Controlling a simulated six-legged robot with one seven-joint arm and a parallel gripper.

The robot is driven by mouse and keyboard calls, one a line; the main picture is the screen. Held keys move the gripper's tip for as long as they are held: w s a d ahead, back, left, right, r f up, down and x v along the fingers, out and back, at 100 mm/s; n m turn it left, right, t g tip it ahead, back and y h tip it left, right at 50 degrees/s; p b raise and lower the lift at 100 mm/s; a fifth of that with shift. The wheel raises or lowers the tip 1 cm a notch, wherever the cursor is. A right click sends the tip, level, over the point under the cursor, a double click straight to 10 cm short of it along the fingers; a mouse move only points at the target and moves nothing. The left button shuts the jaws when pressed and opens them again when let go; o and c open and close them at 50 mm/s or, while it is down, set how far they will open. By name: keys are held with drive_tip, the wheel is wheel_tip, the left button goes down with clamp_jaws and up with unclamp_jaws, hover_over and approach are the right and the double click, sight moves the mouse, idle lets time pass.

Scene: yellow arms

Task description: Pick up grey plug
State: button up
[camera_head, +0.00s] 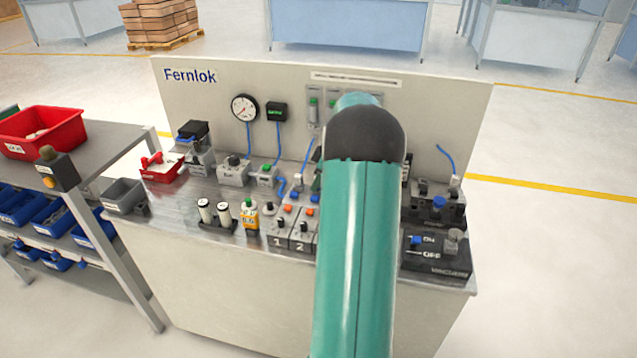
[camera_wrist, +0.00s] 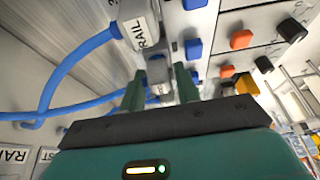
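In the wrist view, a small grey plug-like piece (camera_wrist: 157,70) with a metallic lower end shows between the two green fingers of my gripper (camera_wrist: 159,82). The fingers stand apart, with a narrow gap visible on each side of the piece. I cannot tell whether they touch it or how far beyond the tips it lies. Just above it is a larger grey block with a RAIL label (camera_wrist: 142,30) and a blue hose. In the head view, my green arm hides my gripper and the middle of the bench.
Near the fingers are blue (camera_wrist: 193,48) and orange (camera_wrist: 241,39) buttons and black knobs (camera_wrist: 292,30). The Fernlok bench (camera_head: 280,347) also carries a red bin (camera_head: 162,170), white cylinders (camera_head: 205,210) and a black ON/OFF box (camera_head: 435,255). A shelf cart stands at left.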

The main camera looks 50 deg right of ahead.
clamp_jaws()
drive_tip(key=shift+r, duration=0.15)
